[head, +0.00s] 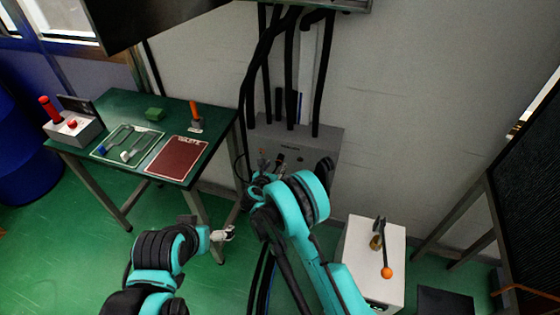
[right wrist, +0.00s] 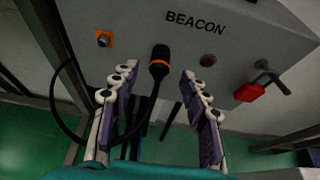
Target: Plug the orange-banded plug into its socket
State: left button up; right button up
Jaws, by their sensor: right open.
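In the right wrist view, a black plug (right wrist: 159,62) with an orange band stands upright in front of the grey BEACON box (right wrist: 235,30). Its dark cable runs down from it. An orange-framed socket (right wrist: 103,38) is on the box face to the left of the plug. My right gripper (right wrist: 158,76) is open, with its fingers apart on either side of the plug. I cannot tell whether the plug's head touches the box. In the head view, my right gripper (head: 268,172) is at the box front, partly hidden by my arm. My left gripper (head: 228,234) is low, away from the box; its jaws are too small to judge.
A red handle (right wrist: 250,92) and a dark red lamp (right wrist: 208,60) are on the box face to the right. A green table (head: 120,105) stands left, and a white cabinet (head: 355,250) stands right. Thick black cables (head: 265,70) rise from the box.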

aim_at(278, 163)
jog(key=shift+b+x, duration=0.65)
jog(key=shift+x, duration=1.55)
grip_shut()
jog(key=shift+s, duration=0.1)
jog(key=shift+s+a, duration=0.3)
jog(key=shift+s, duration=0.6)
jog(key=shift+s+a, duration=0.3)
jog(key=shift+s, duration=0.6)
jog(key=shift+s+a, duration=0.3)
jog(key=shift+s, duration=0.65)
jog(key=shift+w+a, duration=0.45)
jog(key=shift+a, duration=0.3)
jog(key=shift+w+a, duration=0.45)
jog(key=shift+a, duration=0.25)
jog(key=shift+w+a, duration=0.4)
jog(key=shift+a, duration=0.35)
